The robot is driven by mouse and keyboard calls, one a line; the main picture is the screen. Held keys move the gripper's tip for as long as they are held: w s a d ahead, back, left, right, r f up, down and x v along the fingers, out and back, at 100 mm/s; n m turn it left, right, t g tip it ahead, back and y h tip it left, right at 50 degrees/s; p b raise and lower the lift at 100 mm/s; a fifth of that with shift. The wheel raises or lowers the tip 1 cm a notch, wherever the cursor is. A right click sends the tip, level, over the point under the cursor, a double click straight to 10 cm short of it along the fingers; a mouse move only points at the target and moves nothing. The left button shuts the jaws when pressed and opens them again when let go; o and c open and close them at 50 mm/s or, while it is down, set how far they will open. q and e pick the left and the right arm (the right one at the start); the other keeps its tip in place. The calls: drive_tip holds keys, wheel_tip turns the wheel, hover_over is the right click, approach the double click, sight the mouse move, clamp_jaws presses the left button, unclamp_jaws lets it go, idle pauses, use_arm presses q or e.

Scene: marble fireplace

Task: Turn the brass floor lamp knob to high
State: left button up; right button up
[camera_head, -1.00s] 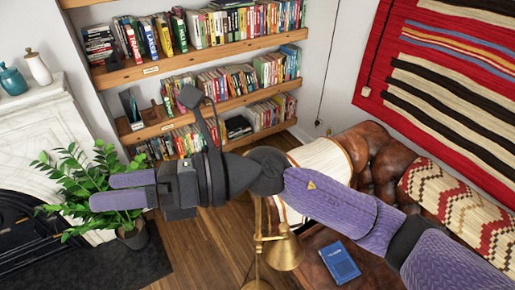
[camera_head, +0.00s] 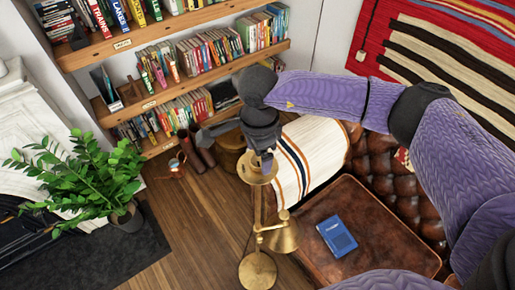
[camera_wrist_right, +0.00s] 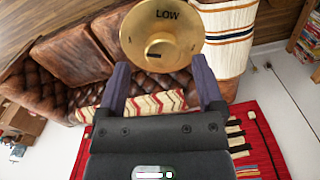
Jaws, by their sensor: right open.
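The brass floor lamp (camera_head: 257,272) stands on the wood floor, with its round base, thin pole and a side shade (camera_head: 284,236). Its top is a wide brass disc (camera_head: 250,178). In the right wrist view the brass top (camera_wrist_right: 136,42) bears the word LOW, and a smaller round knob (camera_wrist_right: 160,48) sits in its middle. My right gripper (camera_head: 266,160) points down just over the top. Its two purple fingers (camera_wrist_right: 160,62) are open, spread to either side of the knob, with nothing held. Whether they touch the brass is unclear. My left gripper is out of view.
A leather sofa (camera_head: 385,170) with a striped throw (camera_head: 311,150) is behind. A potted plant (camera_head: 90,180) and bookshelves (camera_head: 165,95) are left. Floor between is clear.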

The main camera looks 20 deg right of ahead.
drive_tip(key=shift+w+f, duration=0.15)
drive_tip(key=shift+f, duration=0.5)
drive_tip(key=shift+a+f, duration=0.1)
drive_tip(key=shift+f, duration=0.3)
clamp_jaws()
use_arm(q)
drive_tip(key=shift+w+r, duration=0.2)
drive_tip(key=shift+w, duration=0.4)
